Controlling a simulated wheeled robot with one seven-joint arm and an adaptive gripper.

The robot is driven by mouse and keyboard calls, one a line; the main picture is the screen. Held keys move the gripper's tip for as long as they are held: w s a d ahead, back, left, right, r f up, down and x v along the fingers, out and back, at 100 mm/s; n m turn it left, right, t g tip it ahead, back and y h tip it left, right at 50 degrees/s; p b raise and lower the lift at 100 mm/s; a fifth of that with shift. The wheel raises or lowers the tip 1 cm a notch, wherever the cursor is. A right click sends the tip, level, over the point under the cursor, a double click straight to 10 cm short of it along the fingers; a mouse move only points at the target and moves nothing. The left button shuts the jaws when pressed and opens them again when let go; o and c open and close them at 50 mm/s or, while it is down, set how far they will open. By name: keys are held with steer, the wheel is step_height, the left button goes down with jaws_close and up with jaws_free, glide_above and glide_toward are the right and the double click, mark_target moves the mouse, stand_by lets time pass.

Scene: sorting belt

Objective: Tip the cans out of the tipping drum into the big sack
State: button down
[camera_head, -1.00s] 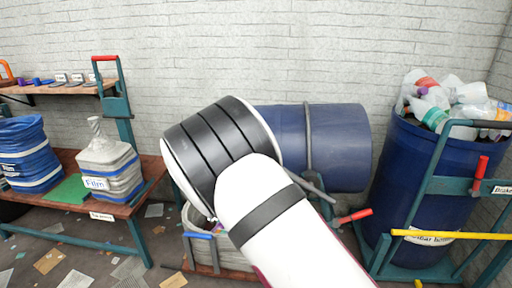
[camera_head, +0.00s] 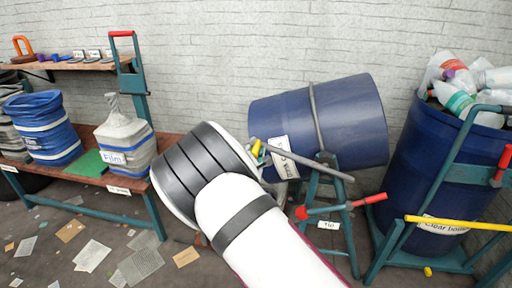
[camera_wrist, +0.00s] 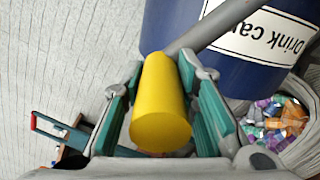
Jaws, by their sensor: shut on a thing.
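The tipping drum (camera_head: 330,125) is a dark blue barrel with a grey band, lying on a green stand, its left end slightly lower than its right. A grey bar with a yellow handle (camera_wrist: 162,115) runs along it. My gripper (camera_wrist: 160,72) is shut on the yellow handle; it shows partly in the head view (camera_head: 259,152), behind my arm. In the wrist view the drum (camera_wrist: 215,60) bears a "Drink ca…" label. The big sack (camera_wrist: 305,150) is a pale, open-topped bag with many coloured cans inside. My arm hides the sack in the head view.
A red-handled lever (camera_head: 340,207) sticks out from the drum's stand. A blue bin (camera_head: 415,180) of clear bottles stands on a green cart with a yellow bar at right. A bench (camera_head: 95,193) with a "Film" sack (camera_head: 123,145) is at left. Scraps litter the floor.

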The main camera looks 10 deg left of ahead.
steer(key=shift+a+f, duration=0.15)
steer(key=c, duration=1.2)
jaws_free()
steer(key=shift+c, duration=0.2)
steer(key=s, duration=1.2)
stand_by(0.4)
